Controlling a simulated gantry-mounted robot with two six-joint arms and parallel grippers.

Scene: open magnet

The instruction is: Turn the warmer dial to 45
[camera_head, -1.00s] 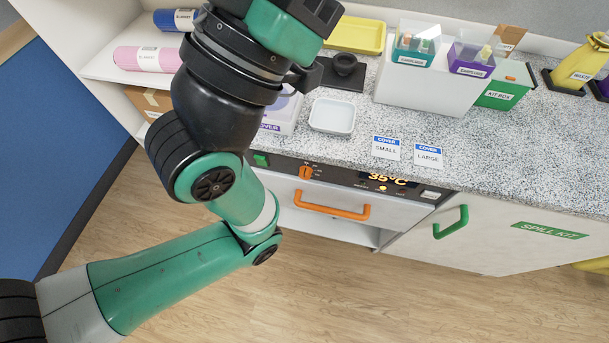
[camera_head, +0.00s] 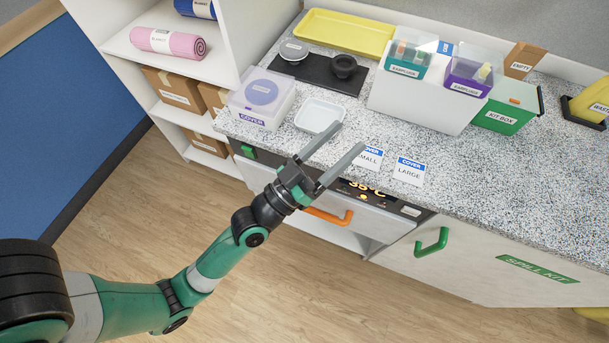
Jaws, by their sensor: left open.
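The warmer drawer front (camera_head: 378,222) with its dark control strip is built in under the speckled counter. Its lit display (camera_head: 362,188) reads about 35°C and is partly covered by my gripper finger. The orange warmer dial is hidden behind my left gripper. My left gripper (camera_head: 350,136) is open and empty, with its two long grey fingers reaching up and right across the panel and counter edge. I cannot tell whether it touches anything. The orange drawer handle (camera_head: 330,217) shows just below the gripper. My right gripper is not in view.
On the counter are a white tray (camera_head: 320,116), a cover box (camera_head: 262,98), small (camera_head: 368,158) and large (camera_head: 409,171) cover cards, and a white sample holder (camera_head: 420,105). A green handle (camera_head: 432,242) sticks out at the right. Floor below is clear.

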